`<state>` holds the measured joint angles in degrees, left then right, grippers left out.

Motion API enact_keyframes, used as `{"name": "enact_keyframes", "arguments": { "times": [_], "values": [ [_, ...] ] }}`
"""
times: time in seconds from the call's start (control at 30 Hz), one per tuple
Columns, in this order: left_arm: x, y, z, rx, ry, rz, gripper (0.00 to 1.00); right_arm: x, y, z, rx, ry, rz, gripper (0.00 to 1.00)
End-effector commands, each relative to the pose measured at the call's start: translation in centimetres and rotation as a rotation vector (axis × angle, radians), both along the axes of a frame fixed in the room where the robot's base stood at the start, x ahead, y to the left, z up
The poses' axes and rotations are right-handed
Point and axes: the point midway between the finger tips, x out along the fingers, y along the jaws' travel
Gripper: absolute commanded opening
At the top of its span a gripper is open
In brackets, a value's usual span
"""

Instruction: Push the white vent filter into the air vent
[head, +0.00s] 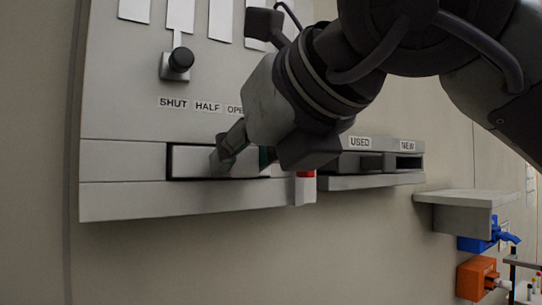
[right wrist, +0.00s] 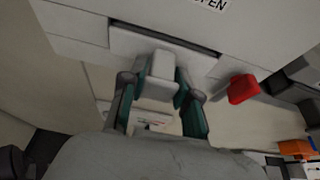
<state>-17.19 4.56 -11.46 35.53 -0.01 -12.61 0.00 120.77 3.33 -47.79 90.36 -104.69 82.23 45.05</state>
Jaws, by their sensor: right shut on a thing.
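The white vent filter (head: 190,161) sits in the wide slot of the grey air vent panel (head: 125,195), below the SHUT, HALF and OPEN labels. A dark gap shows around its left end. My right gripper (head: 235,155) is in front of the filter and hides its right part. In the right wrist view, the gripper (right wrist: 160,92) is shut on the block-like grip of the filter (right wrist: 158,68), with one finger on each side. A dark line runs along the filter's upper edge there. How deep the filter sits is hard to tell. My left gripper is not in view.
A red-tipped part (head: 306,174) sticks out at the panel's lower right; it is close right of my gripper in the wrist view (right wrist: 243,89). A black lever knob (head: 180,60) stands above SHUT. A holder marked USED and NEW (head: 372,182) is to the right.

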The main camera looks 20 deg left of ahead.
Motion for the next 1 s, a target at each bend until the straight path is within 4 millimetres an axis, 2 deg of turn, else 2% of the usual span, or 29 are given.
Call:
{"name": "enact_keyframes", "arguments": {
  "times": [0.27,0.3,0.43,0.77,0.87,1.0],
  "values": [
    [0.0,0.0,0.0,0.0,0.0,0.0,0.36,0.1,0.2,0.0,-0.001,-0.001,0.0,0.0],
    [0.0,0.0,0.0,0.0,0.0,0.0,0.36,0.1,0.2,0.0,0.0,-0.001,0.0,0.38],
    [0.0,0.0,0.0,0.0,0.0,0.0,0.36,0.1,0.2,0.0,0.0,-0.001,0.0,0.59],
    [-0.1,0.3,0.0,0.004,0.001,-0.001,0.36,0.1,0.1,0.1,0.001,-0.001,0.0,0.6],
    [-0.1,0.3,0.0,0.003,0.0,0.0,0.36,-0.4,-0.5,0.4,0.002,-0.002,0.0,0.6],
    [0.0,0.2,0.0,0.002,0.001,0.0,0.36,-1.7,-2.3,1.4,0.003,-0.004,-0.001,0.6]
  ]
}}
